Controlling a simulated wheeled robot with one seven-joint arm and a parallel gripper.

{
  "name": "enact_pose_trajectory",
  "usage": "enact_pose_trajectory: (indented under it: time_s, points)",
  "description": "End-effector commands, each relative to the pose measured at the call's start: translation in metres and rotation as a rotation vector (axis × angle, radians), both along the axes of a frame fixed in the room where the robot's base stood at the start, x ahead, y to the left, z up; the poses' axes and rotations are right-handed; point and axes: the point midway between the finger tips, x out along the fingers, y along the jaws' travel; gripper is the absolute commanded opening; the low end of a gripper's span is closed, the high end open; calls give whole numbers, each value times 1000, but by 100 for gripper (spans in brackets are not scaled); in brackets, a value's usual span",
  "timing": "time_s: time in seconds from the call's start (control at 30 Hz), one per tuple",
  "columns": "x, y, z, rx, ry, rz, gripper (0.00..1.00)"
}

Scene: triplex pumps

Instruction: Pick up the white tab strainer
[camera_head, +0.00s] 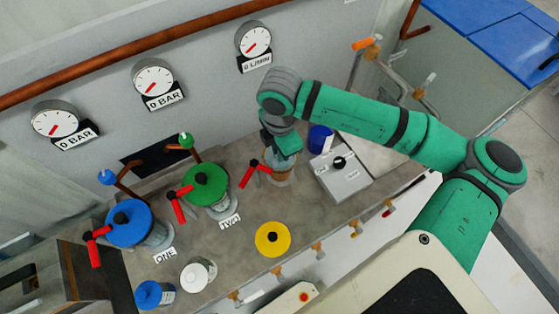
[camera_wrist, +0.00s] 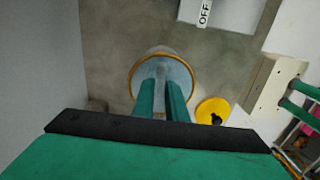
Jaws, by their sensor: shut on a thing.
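My gripper (camera_wrist: 162,100) reaches down into an open clear round housing (camera_wrist: 188,72) with an orange-brown rim. The fingers are close together, shut on a thin pale piece between them, which looks like the white tab strainer (camera_wrist: 162,73). Most of it is hidden by the fingers. In the head view my gripper (camera_head: 284,150) is over the same housing (camera_head: 280,177), beside a red handle (camera_head: 256,172). The strainer cannot be made out there. I cannot tell whether it is clear of the housing's floor.
A housing with a green lid (camera_head: 205,184) and one with a blue lid (camera_head: 129,222) stand to the left. A yellow lid (camera_head: 272,239), a white round part (camera_head: 196,276) and a small blue-topped part (camera_head: 148,294) lie in front. A grey switch box (camera_head: 342,176) is close on the right.

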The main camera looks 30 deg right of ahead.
Motion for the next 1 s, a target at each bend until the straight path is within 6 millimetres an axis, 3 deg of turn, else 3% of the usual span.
enact_pose_trajectory:
  time_s: [0.17, 0.37, 1.0]
  points:
    - [0, -1, 5, -1, -1, -3, 0]
    - [0, -2, 25, -1, -1, -3, 0]
    - [1, 0, 143, -3, -2, 2, 0]
